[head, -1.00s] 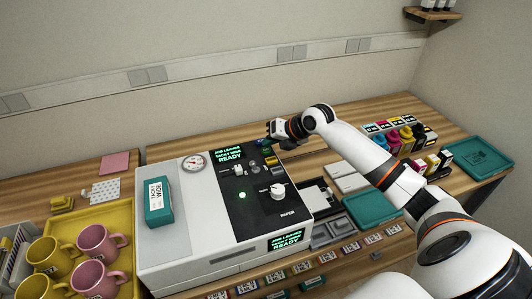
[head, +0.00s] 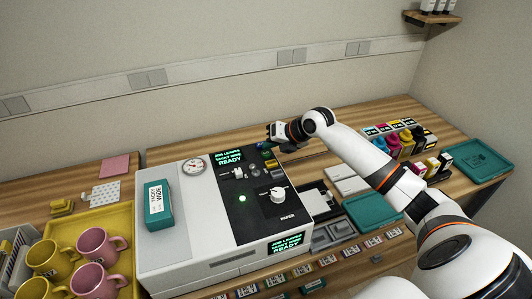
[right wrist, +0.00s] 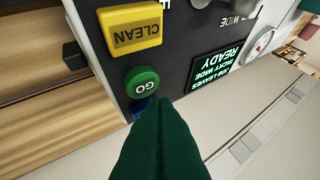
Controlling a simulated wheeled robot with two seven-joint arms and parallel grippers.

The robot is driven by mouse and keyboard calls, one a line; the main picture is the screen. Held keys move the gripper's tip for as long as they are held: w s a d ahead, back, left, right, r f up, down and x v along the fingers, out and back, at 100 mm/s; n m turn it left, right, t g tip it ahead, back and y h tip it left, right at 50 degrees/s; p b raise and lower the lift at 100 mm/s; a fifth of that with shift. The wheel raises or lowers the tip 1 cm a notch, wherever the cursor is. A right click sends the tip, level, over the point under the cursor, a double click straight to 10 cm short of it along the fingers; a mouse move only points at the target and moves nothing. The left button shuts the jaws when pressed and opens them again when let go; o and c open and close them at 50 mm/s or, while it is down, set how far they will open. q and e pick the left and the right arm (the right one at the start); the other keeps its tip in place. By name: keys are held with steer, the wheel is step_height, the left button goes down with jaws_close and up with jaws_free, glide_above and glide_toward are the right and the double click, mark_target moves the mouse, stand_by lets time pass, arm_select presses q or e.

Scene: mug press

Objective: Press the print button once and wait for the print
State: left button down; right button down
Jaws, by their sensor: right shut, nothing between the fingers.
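The white press (head: 185,245) has a black control panel. In the right wrist view, a round green GO button (right wrist: 142,82) sits between a yellow CLEAN button (right wrist: 135,28) and a blue button (right wrist: 139,106), partly hidden by my fingers. My right gripper (head: 264,146) is shut and empty over the panel's back right corner. Its dark green fingertips (right wrist: 162,100) appear just beside the GO button; I cannot tell whether they touch anything. My left gripper is out of view.
A teal box (head: 158,206) sits on the press top. A yellow tray (head: 112,222) with several pink and yellow mugs stands at left. Colored bottles (head: 407,143) and teal trays (head: 478,158) are at right. A knob (head: 278,195) rises from the panel.

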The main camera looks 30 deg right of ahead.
mark_target(270, 154)
steer(key=shift+f, duration=0.15)
stand_by(0.8)
steer(key=shift+f+b, duration=0.25)
steer(key=shift+b, duration=0.15)
steer(key=shift+f+b, duration=0.4)
steer(key=shift+f, duration=0.1)
stand_by(0.4)
steer(key=shift+r, duration=0.15)
steer(key=shift+r+p, duration=0.6)
steer(key=shift+r, duration=0.2)
steer(key=shift+r+p, duration=1.7)
steer(key=shift+r, duration=0.75)
